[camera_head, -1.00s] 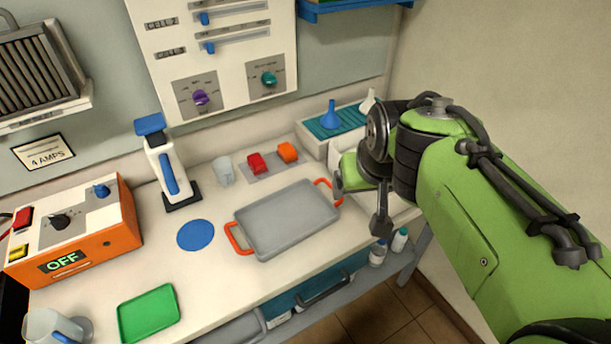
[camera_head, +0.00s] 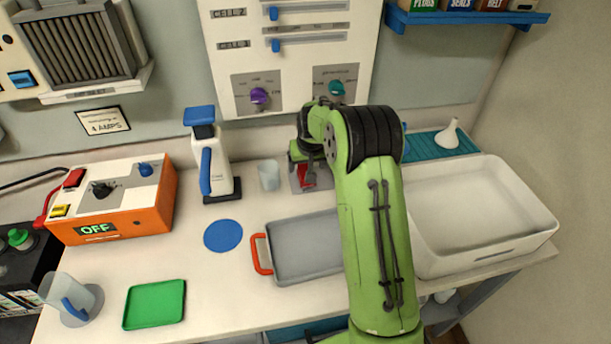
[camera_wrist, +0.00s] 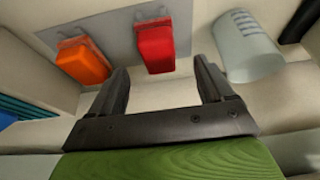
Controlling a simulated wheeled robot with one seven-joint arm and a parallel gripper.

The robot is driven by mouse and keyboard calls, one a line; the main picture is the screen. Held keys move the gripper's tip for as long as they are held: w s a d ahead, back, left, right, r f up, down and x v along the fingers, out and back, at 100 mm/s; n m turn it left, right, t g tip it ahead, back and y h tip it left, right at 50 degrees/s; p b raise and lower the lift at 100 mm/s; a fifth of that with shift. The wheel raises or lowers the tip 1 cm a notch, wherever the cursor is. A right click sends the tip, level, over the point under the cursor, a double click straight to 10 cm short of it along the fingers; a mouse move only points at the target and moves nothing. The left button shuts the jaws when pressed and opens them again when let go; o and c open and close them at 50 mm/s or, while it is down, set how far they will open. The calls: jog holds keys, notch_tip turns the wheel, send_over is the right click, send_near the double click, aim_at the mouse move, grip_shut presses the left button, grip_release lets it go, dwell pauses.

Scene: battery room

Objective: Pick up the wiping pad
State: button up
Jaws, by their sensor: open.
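No object is clearly recognisable as the wiping pad. A red block (camera_head: 307,178) with a raised top stands on a grey plate in the head view, partly hidden by my arm. In the wrist view the red block (camera_wrist: 156,48) shows just beyond and between my fingertips, and an orange block (camera_wrist: 82,60) of similar shape stands to its left on the same grey plate (camera_wrist: 118,38). My gripper (camera_wrist: 161,70) is open, with nothing between its fingers. In the head view, my arm hides the orange block and most of the gripper.
A clear cup (camera_head: 269,175) stands left of the red block. A grey tray (camera_head: 295,255) with orange handles lies in front. A white bin (camera_head: 480,205) is at right. A blue disc (camera_head: 223,235), a green tray (camera_head: 154,304) and a blue-topped bottle (camera_head: 212,160) are at left.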

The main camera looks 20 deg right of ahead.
aim_at(306, 169)
jog(key=x, duration=0.5)
jog(key=shift+f, duration=0.1)
jog(key=c, duration=1.1)
notch_tip(306, 169, up, 10)
jog(key=shift+r+p, duration=0.15)
jog(key=shift+p, duration=0.4)
jog(key=shift+c, duration=0.2)
jog(key=o, duration=0.5)
jog(key=shift+c, duration=0.2)
jog(key=c, duration=0.4)
